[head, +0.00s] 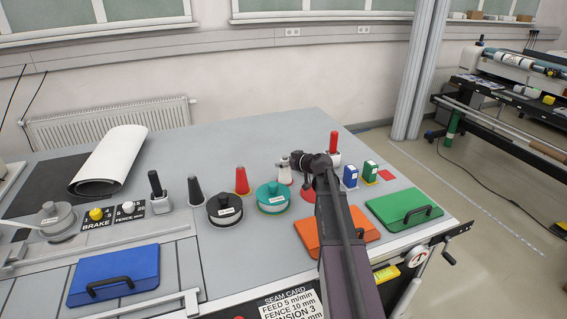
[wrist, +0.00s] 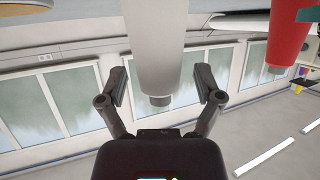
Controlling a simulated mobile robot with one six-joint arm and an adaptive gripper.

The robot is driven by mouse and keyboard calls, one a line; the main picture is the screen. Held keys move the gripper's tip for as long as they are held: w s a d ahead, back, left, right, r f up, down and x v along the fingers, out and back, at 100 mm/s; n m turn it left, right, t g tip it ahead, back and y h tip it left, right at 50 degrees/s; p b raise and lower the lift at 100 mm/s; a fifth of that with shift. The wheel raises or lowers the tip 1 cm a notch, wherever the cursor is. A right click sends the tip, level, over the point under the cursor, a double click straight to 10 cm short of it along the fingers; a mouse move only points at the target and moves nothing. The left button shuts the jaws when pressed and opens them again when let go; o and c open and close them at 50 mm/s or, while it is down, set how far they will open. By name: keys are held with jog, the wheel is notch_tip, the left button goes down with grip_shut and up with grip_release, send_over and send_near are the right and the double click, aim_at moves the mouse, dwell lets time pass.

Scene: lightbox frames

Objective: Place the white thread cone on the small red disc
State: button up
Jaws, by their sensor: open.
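The white thread cone (head: 284,175) stands upright on the table, just left of my gripper (head: 295,161) in the head view. In the wrist view, which appears upside down, the white cone (wrist: 158,45) lies between the two spread fingers of my gripper (wrist: 160,92), with visible gaps on both sides. My gripper is open and not clamped on it. A red disc (head: 307,194) lies flat on the table, partly hidden behind my arm.
A red cone (head: 241,181) and a dark cone (head: 195,191) stand to the left. Black (head: 224,211) and teal (head: 272,198) round containers are in front.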

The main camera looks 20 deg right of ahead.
jog(key=shift+r, duration=0.1)
jog(key=p+v, duration=0.4)
jog(key=v, duration=0.8)
jog(key=shift+p, duration=0.3)
